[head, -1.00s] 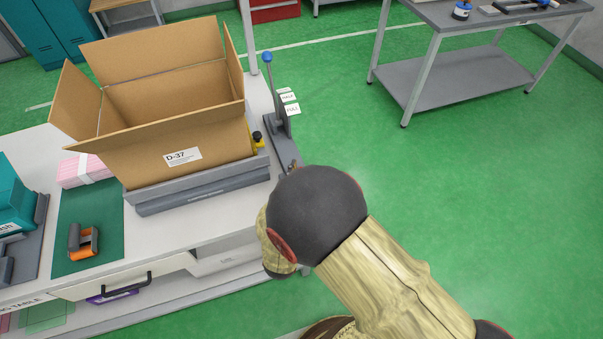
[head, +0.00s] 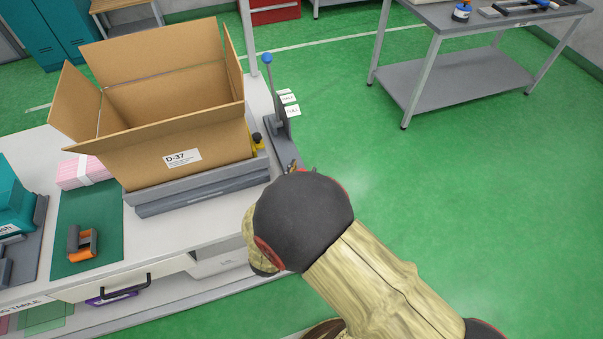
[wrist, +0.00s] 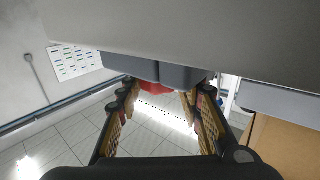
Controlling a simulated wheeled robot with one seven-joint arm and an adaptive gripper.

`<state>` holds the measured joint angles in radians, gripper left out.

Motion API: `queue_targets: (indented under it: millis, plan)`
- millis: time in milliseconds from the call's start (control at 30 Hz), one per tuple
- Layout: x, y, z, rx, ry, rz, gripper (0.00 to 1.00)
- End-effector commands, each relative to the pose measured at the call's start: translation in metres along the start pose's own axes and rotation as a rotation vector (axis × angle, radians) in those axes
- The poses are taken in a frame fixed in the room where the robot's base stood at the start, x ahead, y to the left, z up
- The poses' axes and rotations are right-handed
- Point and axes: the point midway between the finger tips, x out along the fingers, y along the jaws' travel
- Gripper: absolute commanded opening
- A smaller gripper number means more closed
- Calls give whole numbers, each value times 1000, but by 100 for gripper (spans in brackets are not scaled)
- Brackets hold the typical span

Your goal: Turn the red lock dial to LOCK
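A red part (wrist: 155,88), perhaps the lock dial, shows in the wrist view just under a grey block (wrist: 180,75). It lies between the two fingers of my gripper (wrist: 164,90). The fingers are apart, one on each side. Whether either touches the red part I cannot tell. In the head view the dial cannot be made out, no LOCK mark is readable, and my dark wrist joint covers most of the gripper by the bench's right end.
A lever with a blue knob (head: 267,58) stands on the bench's right edge, with white labels beside it. An open cardboard box (head: 150,155) sits on a grey stand to its left. Green floor lies clear to the right, before a grey table (head: 440,15).

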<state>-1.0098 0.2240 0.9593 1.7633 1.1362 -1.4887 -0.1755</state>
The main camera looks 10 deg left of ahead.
Motion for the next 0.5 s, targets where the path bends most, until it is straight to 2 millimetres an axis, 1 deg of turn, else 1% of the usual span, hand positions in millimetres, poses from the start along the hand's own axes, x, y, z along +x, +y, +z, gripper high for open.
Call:
queue_targets:
  millis: [33, 133, 400, 500]
  plan:
    - [0, 0, 0, 0, 0, 0, 41]
    - [0, 0, 0, -1, 0, 0, 47]
    - [-1, 0, 1, -1, -1, 0, 47]
    - [-5, 0, 1, -1, -1, -1, 47]
